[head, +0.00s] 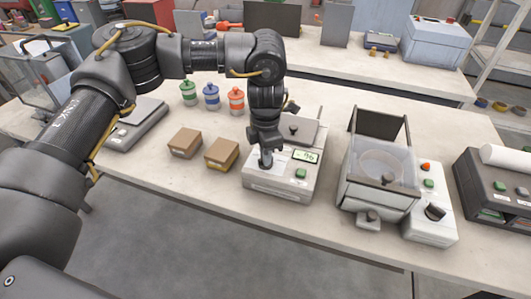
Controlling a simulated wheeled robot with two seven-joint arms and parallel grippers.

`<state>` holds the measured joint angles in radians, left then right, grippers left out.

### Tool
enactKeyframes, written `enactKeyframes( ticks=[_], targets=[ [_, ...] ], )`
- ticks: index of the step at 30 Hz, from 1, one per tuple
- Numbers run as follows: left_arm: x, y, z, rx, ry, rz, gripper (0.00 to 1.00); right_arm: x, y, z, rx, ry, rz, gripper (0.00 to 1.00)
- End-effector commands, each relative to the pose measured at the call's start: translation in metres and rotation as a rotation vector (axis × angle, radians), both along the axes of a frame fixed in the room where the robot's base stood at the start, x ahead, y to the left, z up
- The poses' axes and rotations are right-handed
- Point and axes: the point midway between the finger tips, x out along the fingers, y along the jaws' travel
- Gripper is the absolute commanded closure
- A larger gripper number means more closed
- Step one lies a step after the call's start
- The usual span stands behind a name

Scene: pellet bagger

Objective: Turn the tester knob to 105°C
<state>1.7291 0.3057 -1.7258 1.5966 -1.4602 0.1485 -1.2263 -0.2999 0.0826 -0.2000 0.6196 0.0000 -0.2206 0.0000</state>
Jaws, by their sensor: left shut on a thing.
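The tester (280,189) is a pale box on the bench with a dark grey lid at the back. Its small green display (306,156) appears to read 96. A green button (300,174) sits on its top face. My left gripper (266,160) points down over the left part of the tester's top and is shut on the knob, which is mostly hidden by the fingers. My right gripper is not in view.
Two cardboard boxes (222,154) stand left of the tester, with green, blue and orange bottles (211,98) behind. A grey scale (137,124) is further left. A machine with a clear bin (380,167) stands close on the right. The bench front edge is clear.

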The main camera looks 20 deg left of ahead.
Motion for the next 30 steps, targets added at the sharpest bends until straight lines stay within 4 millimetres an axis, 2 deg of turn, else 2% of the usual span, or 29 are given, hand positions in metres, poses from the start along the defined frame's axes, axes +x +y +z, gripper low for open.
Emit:
enactKeyframes(
  ticks=[12, 28, 29, 30],
  targets=[
    [0.0008, -0.0001, 0.0009, -0.001, -0.003, -0.166, 1.0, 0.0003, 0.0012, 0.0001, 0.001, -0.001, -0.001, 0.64],
    [0.0009, -0.0002, 0.001, -0.001, -0.003, -0.184, 1.0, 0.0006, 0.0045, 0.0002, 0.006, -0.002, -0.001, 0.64],
    [0.0009, -0.0002, 0.0011, -0.001, -0.003, -0.184, 0.85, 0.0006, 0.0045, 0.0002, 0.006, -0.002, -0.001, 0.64],
    [0.0008, -0.0002, 0.001, -0.001, -0.003, -0.184, 0.8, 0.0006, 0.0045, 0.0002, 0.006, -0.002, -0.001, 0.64]
  ],
)
